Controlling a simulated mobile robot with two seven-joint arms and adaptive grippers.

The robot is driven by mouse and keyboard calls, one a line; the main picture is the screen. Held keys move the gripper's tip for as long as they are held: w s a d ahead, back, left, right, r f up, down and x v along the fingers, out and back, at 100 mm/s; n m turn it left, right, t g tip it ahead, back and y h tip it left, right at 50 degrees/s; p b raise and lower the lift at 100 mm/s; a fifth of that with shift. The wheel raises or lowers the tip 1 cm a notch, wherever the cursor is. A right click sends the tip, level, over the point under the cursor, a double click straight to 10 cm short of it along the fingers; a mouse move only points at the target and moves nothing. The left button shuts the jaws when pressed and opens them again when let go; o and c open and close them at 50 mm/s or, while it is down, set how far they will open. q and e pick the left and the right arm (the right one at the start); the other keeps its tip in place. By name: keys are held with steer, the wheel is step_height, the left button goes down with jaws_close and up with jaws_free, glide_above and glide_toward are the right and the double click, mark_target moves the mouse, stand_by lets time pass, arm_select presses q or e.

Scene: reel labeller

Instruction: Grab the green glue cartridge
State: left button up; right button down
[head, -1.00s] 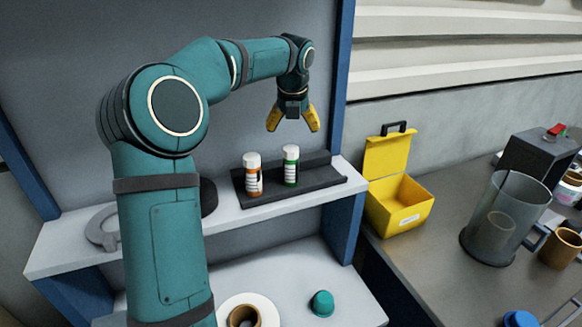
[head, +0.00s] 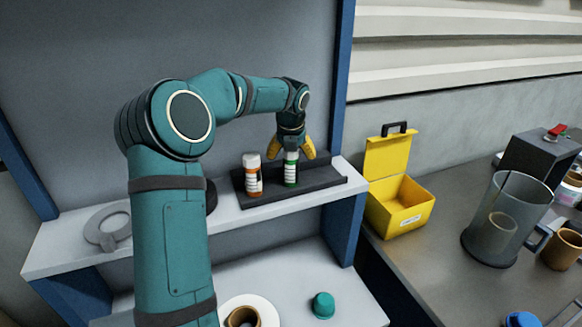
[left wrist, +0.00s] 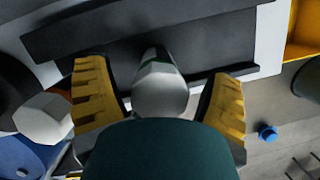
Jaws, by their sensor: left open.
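The green glue cartridge (head: 291,170) stands upright in a dark rack (head: 325,181) on the white shelf, with a white label and green bands. My left gripper (head: 291,153) is open just above it, its yellow fingers on either side of the cartridge's top. In the left wrist view the cartridge's pale cap (left wrist: 160,88) lies between the two spread fingers (left wrist: 160,105), with gaps on both sides. An orange cartridge (head: 253,176) stands to its left in the same rack; its white cap (left wrist: 43,118) shows beside the left finger. My right gripper is not in view.
A yellow open box (head: 402,208) stands on the grey bench at right, near a clear pitcher (head: 497,225). A grey ring (head: 107,231) lies on the shelf's left. A teal cap (head: 323,305) and a white reel (head: 262,312) are on the lower shelf.

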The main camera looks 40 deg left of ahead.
arm_select(q)
steer(key=c, duration=1.4)
steer(key=shift+r, duration=0.1)
